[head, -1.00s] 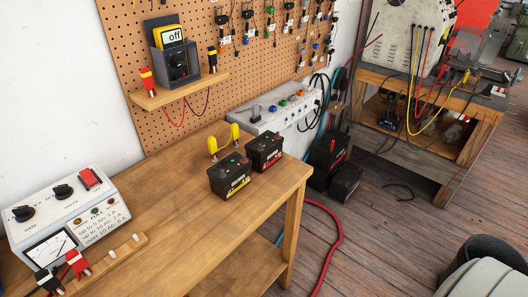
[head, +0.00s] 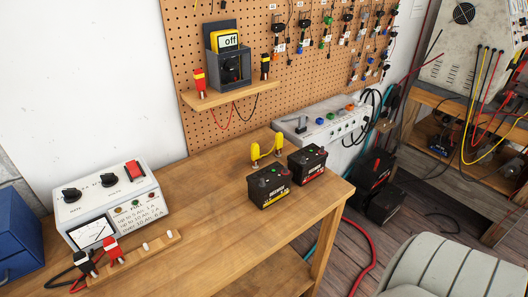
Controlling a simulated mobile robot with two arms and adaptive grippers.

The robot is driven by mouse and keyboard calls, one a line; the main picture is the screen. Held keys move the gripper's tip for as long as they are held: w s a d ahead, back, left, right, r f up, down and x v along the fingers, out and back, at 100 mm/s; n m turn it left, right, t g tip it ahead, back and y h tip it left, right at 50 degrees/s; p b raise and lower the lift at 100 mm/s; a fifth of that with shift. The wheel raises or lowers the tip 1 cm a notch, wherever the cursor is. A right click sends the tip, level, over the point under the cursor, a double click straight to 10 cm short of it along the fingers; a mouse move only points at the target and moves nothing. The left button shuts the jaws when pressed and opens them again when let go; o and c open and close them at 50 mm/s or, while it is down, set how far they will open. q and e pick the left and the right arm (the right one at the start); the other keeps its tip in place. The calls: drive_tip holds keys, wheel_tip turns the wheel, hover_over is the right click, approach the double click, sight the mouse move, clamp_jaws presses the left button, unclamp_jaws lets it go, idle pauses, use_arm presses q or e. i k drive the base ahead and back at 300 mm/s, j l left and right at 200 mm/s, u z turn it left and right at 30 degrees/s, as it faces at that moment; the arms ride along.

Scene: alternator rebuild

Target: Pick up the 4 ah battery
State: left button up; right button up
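Two black batteries stand upright on the wooden workbench (head: 205,205). The nearer battery (head: 269,188) has a yellow-marked label. The farther battery (head: 308,164) has a red-marked label and stands just to its right. I cannot read a capacity on either label, so I cannot tell which is the 4 ah one. Two more dark battery-like boxes (head: 376,180) sit low, beyond the bench's right end. Neither of my grippers shows in the head view.
A charger (head: 115,205) with red and black clamps stands on the bench's left. A yellow-handled item (head: 266,150) is behind the batteries. A multimeter (head: 229,58) sits on a pegboard shelf. A grey padded seat (head: 440,265) is at front right. The bench's middle is clear.

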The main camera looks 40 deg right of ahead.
sight(306, 164)
drive_tip(key=l+u, duration=0.25)
drive_tip(key=l, duration=0.3)
drive_tip(key=l+u, duration=0.25)
drive_tip(key=l, duration=0.25)
drive_tip(key=k+l+u, duration=0.25)
drive_tip(key=l, duration=0.25)
drive_tip(key=l+u, duration=0.25)
drive_tip(key=l, duration=0.3)
